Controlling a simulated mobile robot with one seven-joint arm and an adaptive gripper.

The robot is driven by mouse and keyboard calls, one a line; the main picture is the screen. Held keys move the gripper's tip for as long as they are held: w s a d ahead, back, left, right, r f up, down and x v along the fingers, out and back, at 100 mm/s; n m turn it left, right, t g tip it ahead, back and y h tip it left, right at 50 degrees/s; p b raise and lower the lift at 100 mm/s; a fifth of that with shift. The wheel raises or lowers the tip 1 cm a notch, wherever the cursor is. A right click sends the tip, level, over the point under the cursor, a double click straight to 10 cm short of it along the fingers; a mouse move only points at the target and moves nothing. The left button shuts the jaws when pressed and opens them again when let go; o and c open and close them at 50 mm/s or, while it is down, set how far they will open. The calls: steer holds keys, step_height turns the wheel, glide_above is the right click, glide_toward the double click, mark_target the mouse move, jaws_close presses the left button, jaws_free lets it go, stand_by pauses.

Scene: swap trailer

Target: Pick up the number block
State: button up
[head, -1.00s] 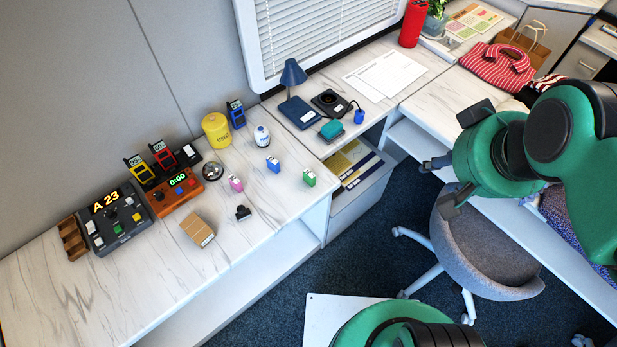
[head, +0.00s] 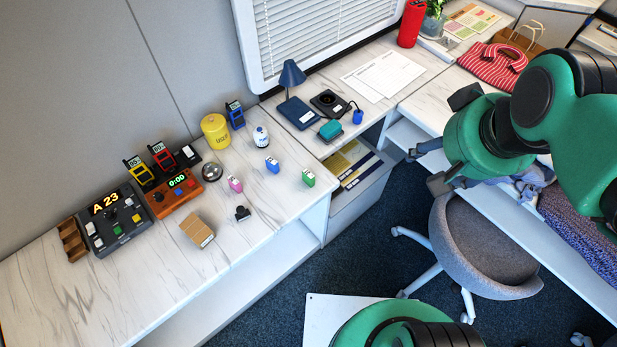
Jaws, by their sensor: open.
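Three small blocks with white faces stand apart on the marble desk (head: 270,205): a pink block (head: 235,184), a blue block (head: 272,165) and a green block (head: 308,178). Any numbers on them are too small to read, so I cannot tell which one is the number block. My gripper (head: 424,169) is open and empty, to the right of the blocks, above the floor and chair area. Its two fingers point left and are spread apart. It touches none of the blocks.
Near the blocks are a silver bell (head: 211,171), a black stamp (head: 242,213), a cardboard box (head: 197,230) and a yellow canister (head: 216,130). A control panel (head: 112,220) stands at left. A lamp (head: 291,78) stands behind. A grey chair (head: 480,255) is below my arm.

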steer(key=w+a+f+m+g+y+p, duration=0.1)
steer(key=w+a, duration=0.1)
steer(key=w, duration=0.3)
steer(key=w+a+f+m+g+p, duration=0.1)
steer(key=w+a+g, duration=0.15)
steer(key=w, duration=0.25)
steer(key=m+g+y+p, duration=0.2)
steer(key=m+g+p, duration=0.2)
steer(key=m+g, duration=0.15)
glide_above(309, 173)
steer(key=w+d, duration=0.4)
step_height(309, 173, down, 25)
steer(key=shift+s+a+f+m+t, duration=0.1)
steer(key=shift+a+f+m+t, duration=0.15)
steer(key=shift+m+t, duration=0.1)
steer(key=shift+b+x, duration=1.1)
steer(key=shift+x, duration=3.15)
steer(key=shift+s, duration=0.15)
